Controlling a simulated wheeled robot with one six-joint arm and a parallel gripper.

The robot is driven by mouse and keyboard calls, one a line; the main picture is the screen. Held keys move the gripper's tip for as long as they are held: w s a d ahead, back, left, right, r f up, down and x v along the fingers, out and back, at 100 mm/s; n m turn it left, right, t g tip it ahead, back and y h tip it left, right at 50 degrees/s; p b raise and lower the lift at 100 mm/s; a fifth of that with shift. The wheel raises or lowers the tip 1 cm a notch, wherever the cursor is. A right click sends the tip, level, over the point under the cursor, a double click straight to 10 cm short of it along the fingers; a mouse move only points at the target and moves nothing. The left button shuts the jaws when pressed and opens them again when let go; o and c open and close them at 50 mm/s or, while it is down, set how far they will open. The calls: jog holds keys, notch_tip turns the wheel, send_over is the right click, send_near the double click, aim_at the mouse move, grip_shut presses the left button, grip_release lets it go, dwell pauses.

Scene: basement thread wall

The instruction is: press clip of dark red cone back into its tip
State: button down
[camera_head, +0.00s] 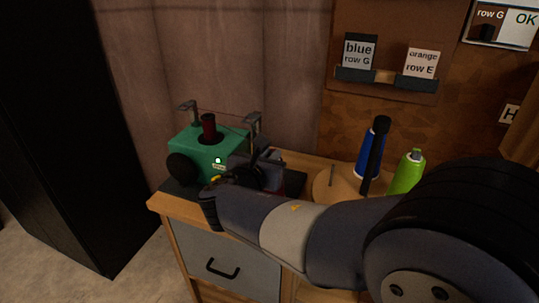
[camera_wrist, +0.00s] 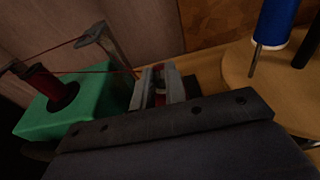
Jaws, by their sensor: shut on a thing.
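My gripper (camera_wrist: 155,92) is low over the bench, right of a green winding machine. Its grey fingers are shut on a dark red piece (camera_wrist: 159,97), which I take to be the dark red cone; it is mostly hidden between them. A dark red patch (camera_head: 294,184) shows just behind my arm in the head view. Its tip and clip cannot be made out. A separate dark red spool (camera_head: 208,127) stands upright in the machine (camera_head: 228,141); it also shows in the wrist view (camera_wrist: 62,92).
A red thread runs from the machine's metal posts (camera_head: 253,124) towards the gripper. Right of the gripper, a round wooden stand (camera_head: 325,187) bears a thin peg. A blue cone (camera_head: 369,150), a black rod and a green spray can (camera_head: 408,172) stand farther right.

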jog(key=shift+f, duration=0.2)
jog(key=shift+f+b, duration=0.15)
jog(key=shift+b, duration=0.15)
jog(key=c, duration=1.4)
grip_release()
jog(key=shift+o, duration=0.2)
jog(key=shift+s, duration=0.1)
jog(key=p+v, duration=0.1)
jog(key=v, duration=0.9)
jog(key=shift+s+p, duration=0.3)
jog(key=shift+p, duration=0.05)
jog(key=shift+w, duration=0.1)
